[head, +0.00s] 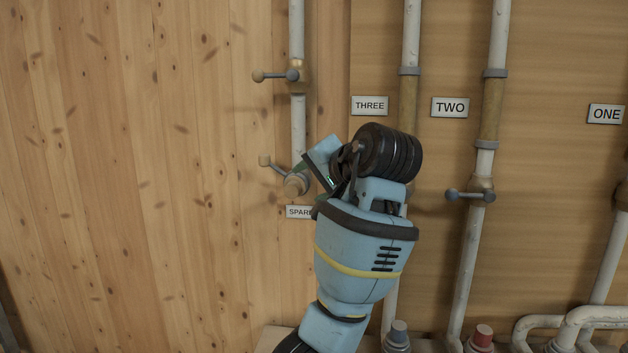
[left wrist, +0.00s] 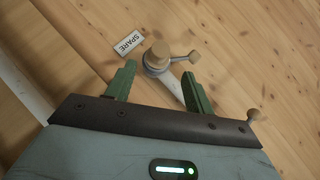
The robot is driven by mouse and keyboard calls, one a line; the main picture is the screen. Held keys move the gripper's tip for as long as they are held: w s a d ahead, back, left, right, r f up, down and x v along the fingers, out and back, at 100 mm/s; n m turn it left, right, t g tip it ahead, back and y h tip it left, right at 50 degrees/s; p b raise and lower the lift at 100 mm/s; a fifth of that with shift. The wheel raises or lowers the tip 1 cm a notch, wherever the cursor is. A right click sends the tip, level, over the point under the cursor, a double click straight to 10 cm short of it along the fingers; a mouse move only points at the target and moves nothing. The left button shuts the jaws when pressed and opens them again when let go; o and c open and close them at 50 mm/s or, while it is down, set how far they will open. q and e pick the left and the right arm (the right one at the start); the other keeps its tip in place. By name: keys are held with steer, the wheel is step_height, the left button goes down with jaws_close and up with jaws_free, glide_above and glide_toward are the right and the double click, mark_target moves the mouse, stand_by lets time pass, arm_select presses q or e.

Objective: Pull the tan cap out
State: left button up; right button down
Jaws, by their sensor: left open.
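The tan cap (head: 295,186) sits on the lower end of the spare pipe, just above the SPARE label (head: 299,212). In the left wrist view the cap (left wrist: 158,53) shows round and end-on, in a grey collar beside that label (left wrist: 129,43). My left gripper (head: 308,185) is at the cap from the right side. In the left wrist view the green fingers of my left gripper (left wrist: 159,68) are open, spread on either side of the cap and collar. I cannot tell whether they touch. My right gripper is not in view.
A small lever (head: 275,76) is on the spare pipe (head: 299,125) above, and another lever (head: 275,167) is close to the cap. More pipes stand to the right by the THREE (head: 370,105), TWO (head: 450,107) and ONE (head: 606,114) labels. The plank wall at left is clear.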

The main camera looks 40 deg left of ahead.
mark_target(295, 190)
arm_select(q)
steer(key=shift+x, duration=3.95)
steer(key=shift+c, duration=0.3)
jaws_close()
